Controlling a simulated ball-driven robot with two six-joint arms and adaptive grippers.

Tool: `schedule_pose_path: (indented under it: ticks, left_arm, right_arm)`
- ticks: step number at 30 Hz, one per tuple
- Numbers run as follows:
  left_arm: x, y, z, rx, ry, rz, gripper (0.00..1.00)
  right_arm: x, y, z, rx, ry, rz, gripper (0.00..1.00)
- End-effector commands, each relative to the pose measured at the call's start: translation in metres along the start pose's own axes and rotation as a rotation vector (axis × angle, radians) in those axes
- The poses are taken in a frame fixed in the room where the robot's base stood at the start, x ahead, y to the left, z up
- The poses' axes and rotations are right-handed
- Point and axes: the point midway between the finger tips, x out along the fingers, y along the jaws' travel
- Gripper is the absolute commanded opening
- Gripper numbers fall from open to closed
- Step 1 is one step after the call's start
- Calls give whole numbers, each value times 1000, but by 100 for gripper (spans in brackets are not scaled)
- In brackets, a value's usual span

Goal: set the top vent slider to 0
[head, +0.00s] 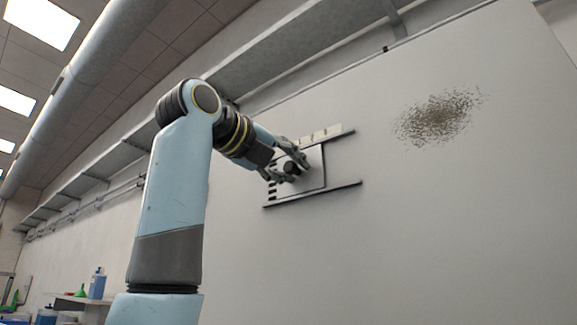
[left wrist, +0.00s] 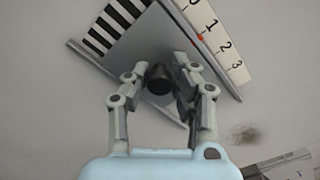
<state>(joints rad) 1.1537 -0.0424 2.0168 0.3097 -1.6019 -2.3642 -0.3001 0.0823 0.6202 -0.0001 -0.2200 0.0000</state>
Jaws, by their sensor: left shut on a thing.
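The vent slider is a grey plate (left wrist: 150,45) with a dark round knob (left wrist: 158,80), set between two dark rails on the wall. In the head view the plate (head: 314,172) covers the right part of the vent. My left gripper (head: 289,166) is shut on the knob, with a finger on each side of it in the left wrist view (left wrist: 160,88). A white scale (left wrist: 222,45) with 0, 1, 2 and 3 runs along one rail. A red mark (left wrist: 200,37) on the slider side sits near the 1. My right gripper is out of view.
Black vent slots (left wrist: 118,25) show beside the plate, towards the scale's 0 end. The pale wall panel (head: 460,220) around the vent is mostly clear, with a brown speckled stain (head: 438,118) to the right. A long grey duct (head: 320,62) runs above.

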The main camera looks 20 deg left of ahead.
Motion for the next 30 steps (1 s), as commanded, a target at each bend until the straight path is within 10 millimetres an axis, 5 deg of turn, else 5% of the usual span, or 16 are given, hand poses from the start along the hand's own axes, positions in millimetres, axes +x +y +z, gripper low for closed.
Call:
schedule_pose_path:
  ticks: [8,17,18,23,30]
  left_arm:
    - [0,22,22,3,-3,4,0]
    - [0,24,25,1,-3,2,0]
    - [0,24,25,1,-4,2,25]
    - [0,24,25,1,-2,1,46]
    - [0,24,24,0,-1,1,46]
  right_arm:
    - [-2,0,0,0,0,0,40]
    - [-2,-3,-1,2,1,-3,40]
    - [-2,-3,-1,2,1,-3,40]
    - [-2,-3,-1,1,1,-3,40]
    - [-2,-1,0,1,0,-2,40]
